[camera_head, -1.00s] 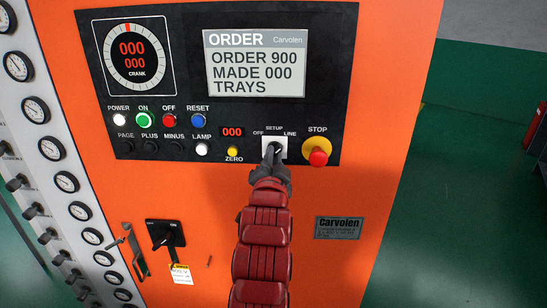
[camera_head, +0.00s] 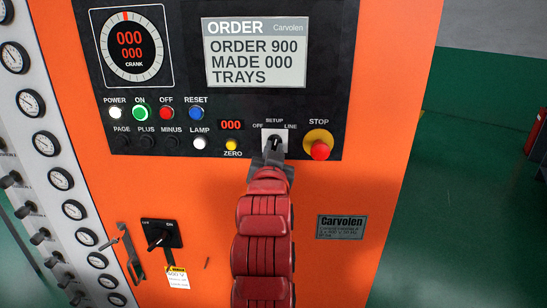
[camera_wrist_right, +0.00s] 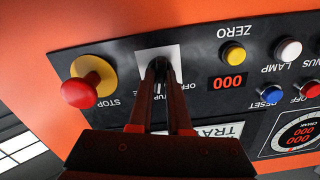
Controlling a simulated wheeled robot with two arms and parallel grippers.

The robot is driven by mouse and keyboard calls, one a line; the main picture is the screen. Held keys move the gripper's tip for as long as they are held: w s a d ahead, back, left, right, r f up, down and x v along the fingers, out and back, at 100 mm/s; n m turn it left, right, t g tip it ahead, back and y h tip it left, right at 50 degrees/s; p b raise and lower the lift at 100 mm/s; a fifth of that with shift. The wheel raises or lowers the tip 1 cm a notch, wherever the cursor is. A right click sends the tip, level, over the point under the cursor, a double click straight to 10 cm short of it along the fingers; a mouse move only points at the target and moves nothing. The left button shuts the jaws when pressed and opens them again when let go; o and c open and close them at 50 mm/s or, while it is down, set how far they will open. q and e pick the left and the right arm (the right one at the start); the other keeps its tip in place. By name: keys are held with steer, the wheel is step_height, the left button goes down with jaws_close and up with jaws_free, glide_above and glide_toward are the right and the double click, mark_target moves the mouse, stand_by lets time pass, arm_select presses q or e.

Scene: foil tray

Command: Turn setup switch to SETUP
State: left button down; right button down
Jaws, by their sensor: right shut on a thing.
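The setup switch sits on a white plate (camera_head: 267,134) on the black control panel, with OFF, SETUP and LINE printed around it. The plate also shows in the right wrist view (camera_wrist_right: 145,60). My right gripper (camera_head: 274,149) is at the switch, its dark fingers shut on the knob. In the right wrist view the two fingers (camera_wrist_right: 160,68) close together over the plate. The fingers hide most of the knob. They line up roughly upright below the SETUP label, but the knob's exact pointing is hard to tell. My left gripper is not in view.
A red stop button (camera_head: 320,150) on a yellow base is close to the right of the switch. A yellow ZERO button (camera_head: 231,145) is to its left. The display (camera_head: 255,55) reads ORDER 900, MADE 000 TRAYS. A lower rotary switch (camera_head: 160,237) has a hanging tag.

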steer(key=shift+n+b, duration=0.35)
steer(key=shift+n, duration=0.85)
steer(key=c, duration=0.9)
jaws_free()
steer(key=shift+o, duration=0.2)
steer(key=s+b, duration=0.7)
steer(key=s, duration=1)
steer(key=shift+s+a+b, duration=0.15)
steer(key=shift+a+b, duration=0.15)
steer(key=shift+a, duration=0.1)
